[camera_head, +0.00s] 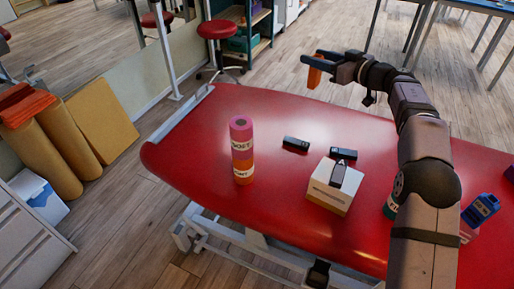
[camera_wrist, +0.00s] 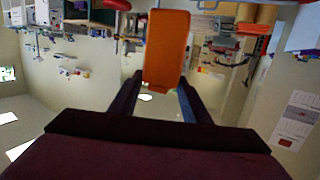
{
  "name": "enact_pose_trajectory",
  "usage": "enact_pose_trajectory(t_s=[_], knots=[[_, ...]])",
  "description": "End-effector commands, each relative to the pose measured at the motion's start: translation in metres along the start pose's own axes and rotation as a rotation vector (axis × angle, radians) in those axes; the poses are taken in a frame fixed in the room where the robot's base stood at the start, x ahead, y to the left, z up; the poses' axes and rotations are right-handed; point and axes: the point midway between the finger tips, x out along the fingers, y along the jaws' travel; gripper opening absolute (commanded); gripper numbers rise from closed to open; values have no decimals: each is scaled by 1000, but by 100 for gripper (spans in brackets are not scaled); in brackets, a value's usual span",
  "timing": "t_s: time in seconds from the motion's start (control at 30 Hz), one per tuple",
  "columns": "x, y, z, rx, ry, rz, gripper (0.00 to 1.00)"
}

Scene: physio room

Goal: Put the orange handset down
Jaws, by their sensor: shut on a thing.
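The orange handset (camera_head: 314,77) hangs in my gripper (camera_head: 318,62) above the far edge of the red treatment table (camera_head: 225,118). In the wrist view the handset (camera_wrist: 167,50) stands out as an orange rounded block at the tips of my gripper's fingers (camera_wrist: 162,88). The fingers are shut on it. The handset is in the air, apart from the table. Two black handsets (camera_head: 296,143) (camera_head: 343,154) lie on the red table.
A pink and orange cylinder (camera_head: 242,150) stands upright on the table's left part. A blue bottle (camera_head: 480,210) stands at the right, beyond my arm. The red surface between cylinder and far edge is clear. A red stool (camera_head: 218,30) stands behind the table.

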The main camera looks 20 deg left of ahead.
Motion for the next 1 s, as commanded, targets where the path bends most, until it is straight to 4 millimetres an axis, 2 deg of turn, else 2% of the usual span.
enact_pose_trajectory(t_s=[0.03,0.2,0.4,0.5,0.63,0.87,1.0], knots=[[14,-22,7,-9,0,-71,18],[45,-89,31,-41,0,-287,18],[62,-146,61,-67,1,-460,18],[66,-164,72,-75,2,-511,18],[68,-176,82,-82,2,-545,18],[70,-180,88,-84,2,-558,18],[72,-180,106,-81,1,-557,18]])
